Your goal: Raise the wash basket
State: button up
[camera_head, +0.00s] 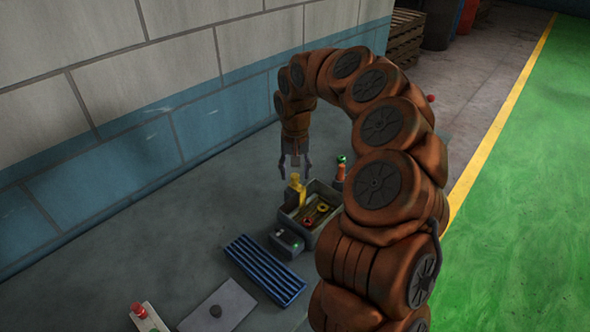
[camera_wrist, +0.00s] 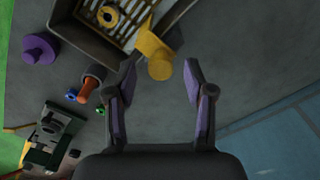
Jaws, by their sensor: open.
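A grey open-topped bin (camera_head: 325,232) stands on the floor below my gripper, with ring-shaped parts inside; I take it for the wash basket, but cannot be sure. In the wrist view its dark wall (camera_wrist: 88,38) and pale slats show at the upper left. A yellow upright piece (camera_head: 298,190) stands at the bin's near-left corner, and it also shows in the wrist view (camera_wrist: 154,48). My gripper (camera_head: 295,164) points down above the yellow piece. In the wrist view my gripper (camera_wrist: 160,68) is open, with nothing held between its fingers. My arm hides the bin's right side.
A small box with a green light (camera_head: 287,241) and a blue slatted rack (camera_head: 264,268) lie in front of the bin. An orange post (camera_head: 340,172) stands behind. A wall runs left.

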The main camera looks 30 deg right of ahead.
jog(key=shift+f, duration=0.5)
grip_shut()
dwell(0.4)
